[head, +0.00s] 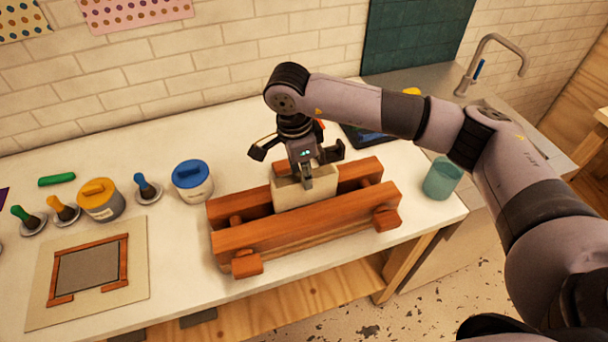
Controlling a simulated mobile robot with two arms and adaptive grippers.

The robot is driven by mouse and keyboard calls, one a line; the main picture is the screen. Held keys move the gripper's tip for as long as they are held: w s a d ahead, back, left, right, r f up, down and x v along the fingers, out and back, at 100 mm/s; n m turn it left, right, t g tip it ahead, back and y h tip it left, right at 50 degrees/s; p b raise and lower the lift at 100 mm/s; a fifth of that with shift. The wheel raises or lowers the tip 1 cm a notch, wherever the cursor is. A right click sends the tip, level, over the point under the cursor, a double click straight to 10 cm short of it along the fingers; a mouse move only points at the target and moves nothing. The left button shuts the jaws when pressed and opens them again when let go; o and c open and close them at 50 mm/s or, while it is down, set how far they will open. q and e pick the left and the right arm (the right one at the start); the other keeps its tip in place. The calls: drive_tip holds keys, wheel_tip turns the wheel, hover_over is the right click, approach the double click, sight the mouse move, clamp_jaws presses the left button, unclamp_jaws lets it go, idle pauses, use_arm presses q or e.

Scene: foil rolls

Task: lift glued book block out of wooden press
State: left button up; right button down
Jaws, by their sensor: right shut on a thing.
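The wooden press (300,228) stands on the white table, its two reddish beams running side by side. The cream book block (304,190) sits upright between the beams, with its upper part showing above the front beam. Its lower part is hidden by that beam. My right gripper (306,178) comes down from above and is shut on the top of the block. The fingers partly cover the block's upper edge. My left gripper is not in view.
A teal cup (441,178) stands right of the press. A blue-lidded jar (192,180), a yellow-lidded jar (101,199) and several brushes stand to the left. A board with a wooden frame (88,270) lies front left. A sink tap (490,62) is at the back right.

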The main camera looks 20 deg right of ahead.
drive_tip(key=shift+r+p, duration=0.95)
drive_tip(key=shift+r, duration=1.75)
